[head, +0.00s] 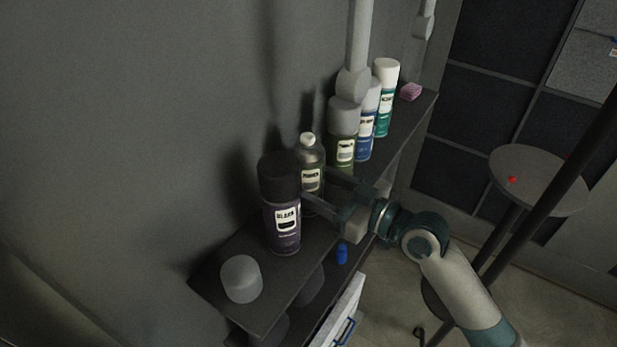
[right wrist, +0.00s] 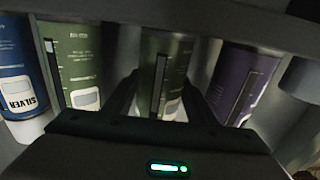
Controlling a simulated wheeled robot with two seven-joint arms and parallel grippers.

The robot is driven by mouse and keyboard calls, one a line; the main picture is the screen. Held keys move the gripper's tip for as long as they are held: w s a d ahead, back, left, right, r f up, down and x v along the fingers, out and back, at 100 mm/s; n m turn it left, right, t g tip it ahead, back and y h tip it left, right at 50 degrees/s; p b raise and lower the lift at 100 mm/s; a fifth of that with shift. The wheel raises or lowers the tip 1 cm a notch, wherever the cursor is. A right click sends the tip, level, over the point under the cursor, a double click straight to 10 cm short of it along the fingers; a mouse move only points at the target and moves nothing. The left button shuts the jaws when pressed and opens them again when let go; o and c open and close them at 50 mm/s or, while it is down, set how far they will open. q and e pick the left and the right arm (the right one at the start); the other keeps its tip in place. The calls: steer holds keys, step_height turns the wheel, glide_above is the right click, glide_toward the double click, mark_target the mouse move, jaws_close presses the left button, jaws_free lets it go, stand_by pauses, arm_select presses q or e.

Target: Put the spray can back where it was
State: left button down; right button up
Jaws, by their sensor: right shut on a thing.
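A green spray can with a grey shoulder and white nozzle (head: 312,158) stands upright in the row on the dark shelf (head: 313,256). It is between a large purple can with a black cap (head: 281,215) and a green can with a grey cap (head: 342,137). My right gripper (head: 318,190) reaches in from the right and is shut on the green nozzle can, one finger on each side. In the right wrist view this can (right wrist: 164,62) sits between the two fingers (right wrist: 165,100). Its base is hidden, so I cannot tell whether it touches the shelf. My left gripper is out of view.
A blue can (head: 367,125) and a teal can with a white cap (head: 385,100) stand farther back, near a pink block (head: 411,91). A grey cap (head: 241,279) lies at the near end. A small blue object (head: 342,254) is below the arm. A round stool (head: 540,180) stands right.

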steer(key=shift+f, duration=0.15)
steer(key=o, duration=1.1)
steer(key=shift+o, duration=0.2)
steer(key=shift+r, duration=0.2)
steer(key=shift+s+d+f, duration=0.15)
steer(key=shift+s+d, duration=0.1)
steer(key=shift+d, duration=0.2)
steer(key=b+v, duration=0.4)
steer(key=v, duration=0.7)
steer(key=shift+s+a, duration=0.1)
